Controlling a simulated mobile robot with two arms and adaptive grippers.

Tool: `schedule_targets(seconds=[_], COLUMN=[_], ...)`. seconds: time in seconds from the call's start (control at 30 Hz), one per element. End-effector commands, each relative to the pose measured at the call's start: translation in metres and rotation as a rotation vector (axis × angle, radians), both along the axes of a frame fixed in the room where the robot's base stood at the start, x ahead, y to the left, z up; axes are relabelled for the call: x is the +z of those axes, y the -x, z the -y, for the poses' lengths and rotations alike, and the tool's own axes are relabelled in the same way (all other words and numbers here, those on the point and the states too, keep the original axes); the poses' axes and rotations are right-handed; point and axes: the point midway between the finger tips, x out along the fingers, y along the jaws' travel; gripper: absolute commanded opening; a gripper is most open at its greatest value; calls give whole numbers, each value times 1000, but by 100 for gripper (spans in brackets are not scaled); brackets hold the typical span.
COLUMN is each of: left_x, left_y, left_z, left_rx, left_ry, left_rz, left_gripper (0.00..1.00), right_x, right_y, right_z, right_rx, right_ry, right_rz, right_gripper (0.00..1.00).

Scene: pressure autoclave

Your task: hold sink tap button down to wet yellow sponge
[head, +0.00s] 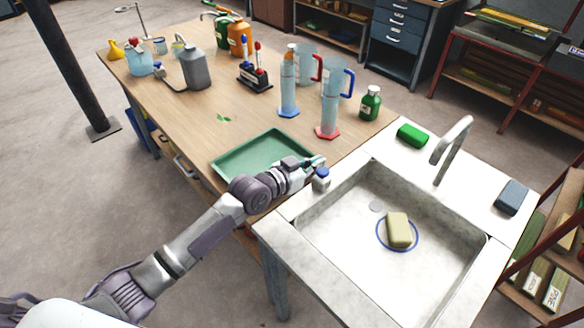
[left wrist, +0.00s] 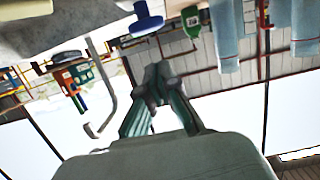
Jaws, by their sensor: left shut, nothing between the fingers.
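The yellow sponge (head: 399,230) lies on the basin floor of the sink (head: 345,225), inside a thin blue ring. The tap (head: 450,150) rises from the sink's back edge, its spout over the basin; no water shows. The blue tap button (head: 322,173) sits on the sink's left corner and also shows in the left wrist view (left wrist: 147,20). My left gripper (head: 315,162) is shut and empty, close by the button. In the left wrist view its closed fingertips (left wrist: 156,82) look apart from the button. My right gripper is not in view.
A green tray (head: 262,157) lies on the wooden table beside my left gripper. A green sponge (head: 412,134) and a dark blue sponge (head: 512,197) lie on the sink rim. A green bottle (head: 370,103) and tall cylinders (head: 328,118) stand behind the gripper.

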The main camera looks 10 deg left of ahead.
Motion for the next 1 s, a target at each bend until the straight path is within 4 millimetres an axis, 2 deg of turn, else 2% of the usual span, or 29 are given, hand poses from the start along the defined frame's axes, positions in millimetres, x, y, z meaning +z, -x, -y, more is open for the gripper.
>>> schedule_targets(seconds=[0.03,0.2,0.4,0.57,1.0], left_x=[-7,4,14,17,18], left_y=[14,43,65,71,71], left_z=[-9,-30,-45,-49,-49], left_rx=[1,2,3,2,2], left_ry=[-5,-4,-2,0,1], left_rz=[-7,-3,0,0,2], left_gripper=[0,0,0,0,0], right_x=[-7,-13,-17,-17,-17], right_y=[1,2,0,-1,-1], right_z=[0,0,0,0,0], right_rx=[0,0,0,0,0], right_ry=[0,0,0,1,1], right_rz=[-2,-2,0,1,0], right_gripper=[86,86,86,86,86])
